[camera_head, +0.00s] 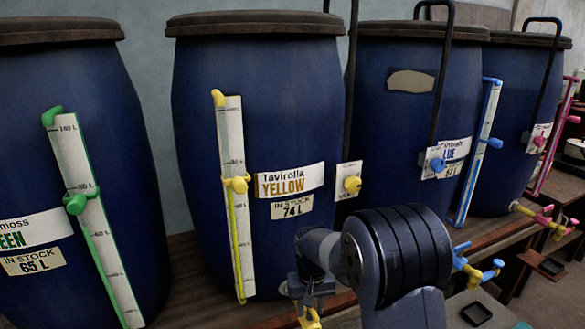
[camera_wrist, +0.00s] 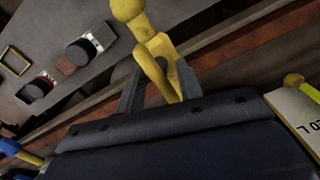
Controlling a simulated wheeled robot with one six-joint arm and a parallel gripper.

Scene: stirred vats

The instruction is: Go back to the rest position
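The yellow vat (camera_head: 255,120), labelled Tavirolla YELLOW, 74 L, stands in the head view, left of centre. Its yellow tap (camera_head: 309,319) shows at the bottom edge, partly hidden by my gripper (camera_head: 311,290). In the wrist view the yellow tap (camera_wrist: 148,38) reaches down between the two grey fingers of my gripper (camera_wrist: 162,84). The fingers stand apart on either side of the yellow handle. I cannot tell whether they press on it or only surround it. My arm is stretched low in front of the vats, not folded.
A green-marked vat (camera_head: 70,150) stands at the left, blue-marked (camera_head: 400,110) and pink-marked (camera_head: 515,110) vats at the right. A blue tap (camera_head: 478,266) and a pink tap (camera_head: 545,218) stick out over the bench edge. A small dark tray (camera_head: 476,314) lies at lower right.

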